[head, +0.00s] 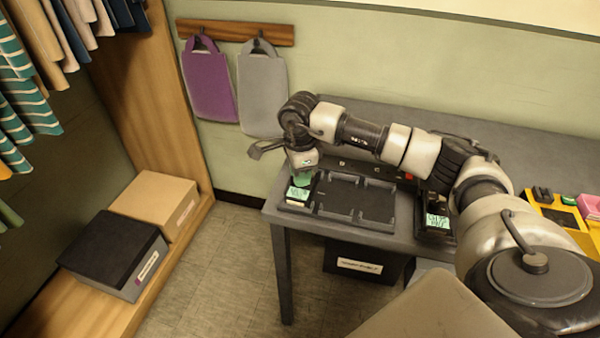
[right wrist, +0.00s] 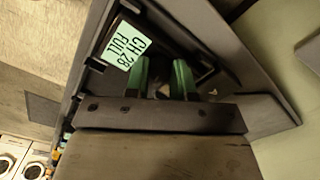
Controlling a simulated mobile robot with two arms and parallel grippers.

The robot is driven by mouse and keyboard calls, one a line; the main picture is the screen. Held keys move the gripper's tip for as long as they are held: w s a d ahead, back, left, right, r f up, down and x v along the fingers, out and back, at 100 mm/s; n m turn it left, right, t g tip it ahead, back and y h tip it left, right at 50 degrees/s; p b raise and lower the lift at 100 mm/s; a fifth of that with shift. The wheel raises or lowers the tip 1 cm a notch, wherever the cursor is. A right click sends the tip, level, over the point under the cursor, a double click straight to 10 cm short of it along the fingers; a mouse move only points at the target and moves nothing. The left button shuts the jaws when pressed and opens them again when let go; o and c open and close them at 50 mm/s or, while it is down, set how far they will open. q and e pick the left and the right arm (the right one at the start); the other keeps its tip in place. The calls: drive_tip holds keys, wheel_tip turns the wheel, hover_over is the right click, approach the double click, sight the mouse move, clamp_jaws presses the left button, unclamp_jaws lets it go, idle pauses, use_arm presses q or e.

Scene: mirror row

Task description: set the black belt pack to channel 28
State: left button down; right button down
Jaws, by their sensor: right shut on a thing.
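A black belt pack sits in the left end of a dark charging rack (head: 350,207) on the table. Its lit green screen (head: 299,192) is readable in the right wrist view (right wrist: 127,45) as "CH 28" with "FULL" below. My right gripper (head: 302,172) is at this pack, just behind the screen in the head view. In the right wrist view its green fingers (right wrist: 162,80) are shut on a small dark part beside the screen, probably the pack's knob. The fingers mostly hide that part. My left gripper is not in view.
Another unit with a lit screen (head: 437,221) stands farther right on the grey table (head: 390,237), partly behind my arm. A yellow tray (head: 556,214) is at the right. Bags hang on the wall; boxes (head: 115,250) sit on a wooden shelf at left.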

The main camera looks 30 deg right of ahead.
idle(0.3)
drive_tip(key=c, duration=0.9)
unclamp_jaws()
drive_tip(key=shift+c, duration=0.2)
wheel_tip(320, 180, up, 11)
drive_tip(key=shift+f, duration=0.1)
